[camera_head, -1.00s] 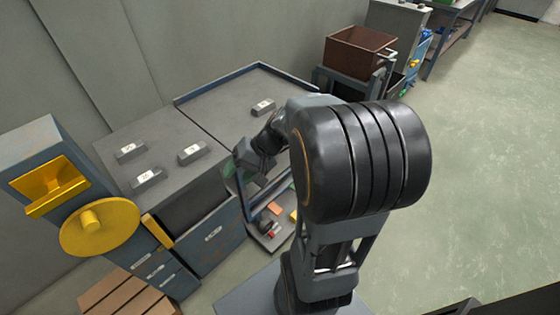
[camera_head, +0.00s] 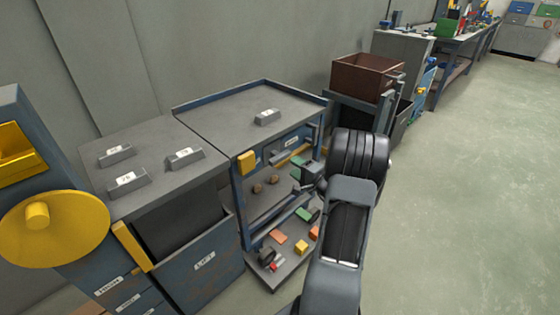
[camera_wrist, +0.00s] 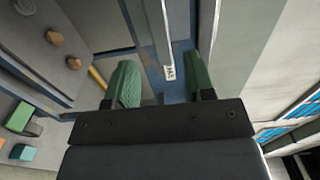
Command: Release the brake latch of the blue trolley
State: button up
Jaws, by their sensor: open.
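The blue trolley (camera_head: 240,207) has a blue frame, a grey top and a lower shelf, and stands at the centre of the head view. A yellow block (camera_head: 246,162) sits at its near upper corner. I cannot tell for sure which part is the brake latch. My gripper (camera_head: 299,173) is at the trolley's right front, below its top. In the wrist view, my gripper (camera_wrist: 160,84) has its two green fingers apart. A grey bar with a small white label (camera_wrist: 169,72) shows beyond and between the fingertips, against a blue surface. I see nothing held.
A grey weight (camera_head: 267,117) lies on the trolley's top; several coloured blocks lie on its lower shelf. A grey cabinet with an open drawer (camera_head: 204,262) adjoins on the left. A brown bin (camera_head: 366,76) stands behind right. The floor (camera_head: 460,190) at right is clear.

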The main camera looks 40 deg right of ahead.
aim_at(282, 159)
jog(key=w, duration=0.2)
jog(key=w+a, duration=0.1)
jog(key=w, duration=0.2)
jog(key=w+b, duration=0.1)
jog(key=w, duration=0.2)
jog(key=shift+a, duration=0.25)
jog(key=shift+c, duration=0.5)
grip_shut()
